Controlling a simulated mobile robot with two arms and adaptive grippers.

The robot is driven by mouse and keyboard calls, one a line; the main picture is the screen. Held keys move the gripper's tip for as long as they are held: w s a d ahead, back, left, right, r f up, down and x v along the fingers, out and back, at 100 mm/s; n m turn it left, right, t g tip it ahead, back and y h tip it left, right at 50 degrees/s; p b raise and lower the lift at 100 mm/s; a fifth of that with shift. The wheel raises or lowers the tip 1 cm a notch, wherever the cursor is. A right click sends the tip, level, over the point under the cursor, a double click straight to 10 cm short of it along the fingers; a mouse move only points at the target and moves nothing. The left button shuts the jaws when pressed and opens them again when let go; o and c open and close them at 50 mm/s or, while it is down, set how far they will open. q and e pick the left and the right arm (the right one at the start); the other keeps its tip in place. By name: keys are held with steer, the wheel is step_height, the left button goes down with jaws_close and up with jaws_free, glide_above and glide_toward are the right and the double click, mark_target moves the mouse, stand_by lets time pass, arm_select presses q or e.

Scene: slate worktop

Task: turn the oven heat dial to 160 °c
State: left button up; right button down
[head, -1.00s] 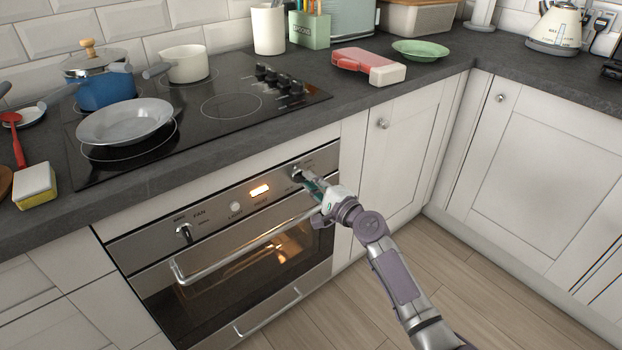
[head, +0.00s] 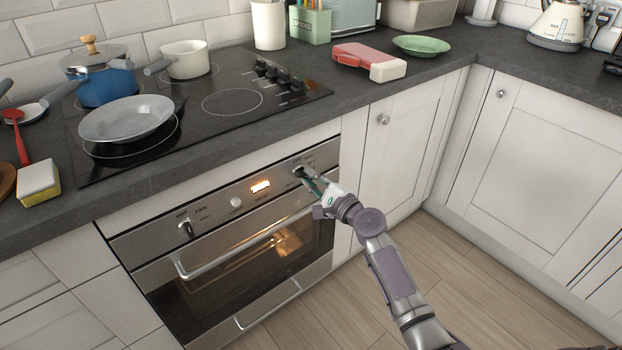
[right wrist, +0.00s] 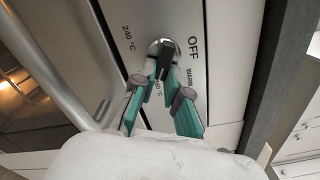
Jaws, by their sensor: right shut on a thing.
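The oven heat dial (right wrist: 165,47) is a round metal knob with a black bar, on the steel oven panel; it also shows in the head view (head: 298,170), at the panel's right end. My right gripper (right wrist: 163,72) is shut on the dial, its teal fingers on either side of the black bar. In the head view my right gripper (head: 305,177) reaches the dial from the lower right. The marks OFF, WARM and 240 °C show around the dial. The 160 °C mark is partly hidden between the fingers. I cannot tell exactly where the dial points. My left gripper is out of view.
The oven door handle (head: 225,257) runs just below the panel. A grey pan (head: 126,119) stands on the hob above. The floor before the oven is clear.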

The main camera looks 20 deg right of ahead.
steer(key=c, duration=1.2)
jaws_free()
steer(key=v, duration=1.2)
